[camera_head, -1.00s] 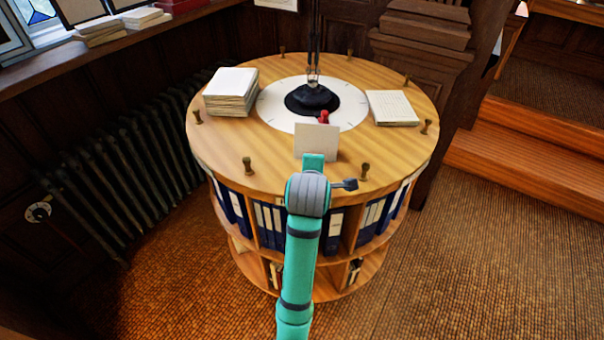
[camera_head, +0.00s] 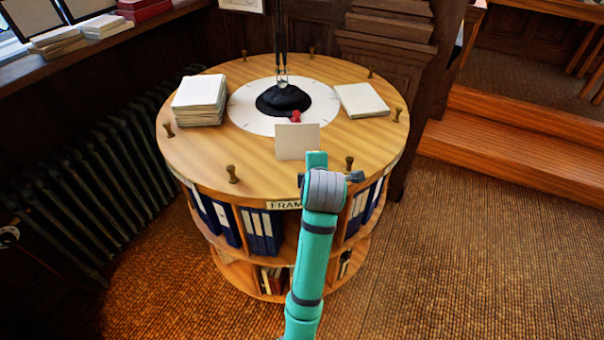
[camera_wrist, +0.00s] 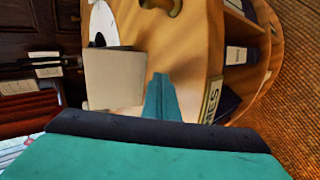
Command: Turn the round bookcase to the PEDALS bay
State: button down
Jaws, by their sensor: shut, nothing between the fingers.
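The round wooden bookcase (camera_head: 190,150) stands in the middle of the head view, with several brass pegs around its top edge. A label (camera_head: 286,205) on its front rim reads "FRAM", the rest hidden by my arm. Its end also shows in the wrist view (camera_wrist: 211,99), tilted. No PEDALS label is readable. My gripper (camera_wrist: 162,98) is shut and empty at the front rim, beside that label. In the head view it is mostly hidden behind my wrist, close to the front-right peg (camera_head: 350,163). I cannot tell whether it touches that peg.
On top are a blank upright card (camera_head: 297,141), a paper stack (camera_head: 200,100), a flat pad (camera_head: 361,100) and a black lamp base (camera_head: 283,99) on a white dial. A radiator (camera_head: 75,190) is at left, wooden steps (camera_head: 520,150) at right. Open floor lies front right.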

jog(key=shift+w+d, duration=0.25)
jog(key=shift+d, duration=0.2)
jog(key=shift+s+a, duration=0.15)
jog(key=shift+a, duration=0.05)
jog(key=shift+d, duration=0.95)
jog(key=shift+n+y, duration=0.5)
jog(key=shift+w+d, duration=0.35)
jog(key=shift+d, duration=0.3)
jog(key=shift+w+d, duration=0.4)
jog(key=shift+d, duration=0.3)
jog(key=shift+w+d, duration=0.35)
jog(key=shift+d, duration=0.3)
jog(key=shift+w+a, duration=0.1)
jog(key=shift+w, duration=0.05)
jog(key=shift+w, duration=0.2)
